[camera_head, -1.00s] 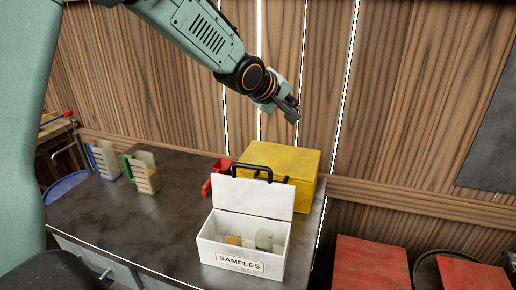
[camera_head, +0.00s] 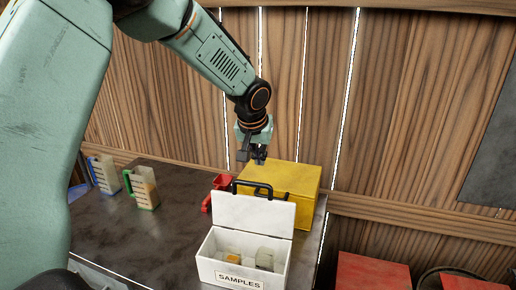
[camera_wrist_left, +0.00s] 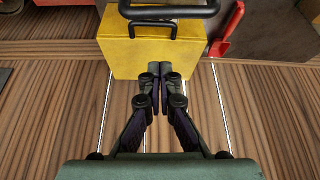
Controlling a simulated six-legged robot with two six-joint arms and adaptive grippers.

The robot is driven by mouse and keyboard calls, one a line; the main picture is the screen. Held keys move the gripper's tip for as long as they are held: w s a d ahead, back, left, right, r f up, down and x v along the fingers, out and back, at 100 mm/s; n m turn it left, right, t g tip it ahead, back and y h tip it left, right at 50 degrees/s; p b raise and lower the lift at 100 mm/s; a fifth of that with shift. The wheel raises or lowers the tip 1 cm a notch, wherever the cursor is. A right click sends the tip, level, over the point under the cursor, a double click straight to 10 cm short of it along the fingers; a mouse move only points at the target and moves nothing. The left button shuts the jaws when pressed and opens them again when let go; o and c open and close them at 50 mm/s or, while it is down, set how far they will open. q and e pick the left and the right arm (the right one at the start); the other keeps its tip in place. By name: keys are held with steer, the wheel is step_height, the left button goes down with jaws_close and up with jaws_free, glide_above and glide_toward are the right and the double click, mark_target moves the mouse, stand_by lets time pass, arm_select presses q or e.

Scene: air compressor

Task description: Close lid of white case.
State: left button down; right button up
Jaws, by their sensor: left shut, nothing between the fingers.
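The white case (camera_head: 205,261), labelled SAMPLES, stands on the dark table with its lid (camera_head: 254,213) raised upright at the back. A yellowish piece and a pale block lie inside it. A black handle (camera_head: 262,184) shows at the lid's top edge. My left gripper (camera_head: 256,160) points down above and behind the lid, near the yellow box, apart from the lid. Its fingers are together and empty; they also show in the left wrist view (camera_wrist_left: 160,70) in front of the yellow box. My right gripper is not in view.
A yellow box (camera_head: 295,178) stands right behind the lid, with a red object (camera_head: 221,181) to its left. Two measuring jugs, one blue (camera_head: 104,174) and one green (camera_head: 142,189), stand at the left. The table (camera_head: 160,240) left of the case is clear.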

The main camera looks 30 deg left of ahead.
arm_select(q)
steer(key=x, duration=0.5)
steer(key=shift+s+d+r, duration=0.1)
steer(key=shift+s+d, duration=0.15)
steer(key=shift+s, duration=0.4)
steer(key=shift+s+d, duration=0.2)
steer(key=shift+s, duration=0.5)
steer(key=shift+s+d+r, duration=0.1)
steer(key=shift+s+d, duration=0.15)
steer(key=shift+s, duration=0.4)
